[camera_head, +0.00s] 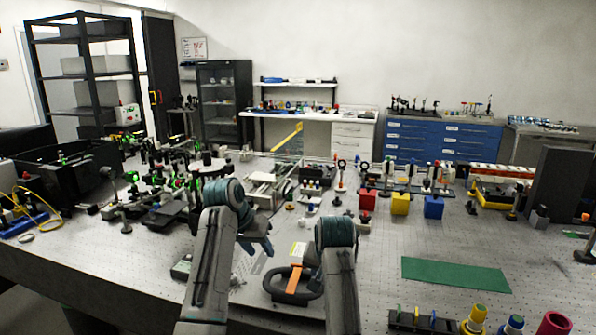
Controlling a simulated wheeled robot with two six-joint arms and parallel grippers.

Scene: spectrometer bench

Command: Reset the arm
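My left arm (209,270) rises from the bottom edge over the front of the bench, and its dark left gripper (258,238) hangs at its far end, right of the teal joint (224,193). Its fingers are small and dark, so I cannot tell their opening. I see nothing clearly held in it. My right arm (341,290) rises beside it to a teal joint (335,232). That joint and link hide most of the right gripper; only a grey part shows at its left side.
A black tool with an orange strip (295,279) lies between my arms. A green mat (455,275) lies to the right. Red (367,199), yellow (400,203) and blue (433,207) blocks stand behind it. Optics crowd the left.

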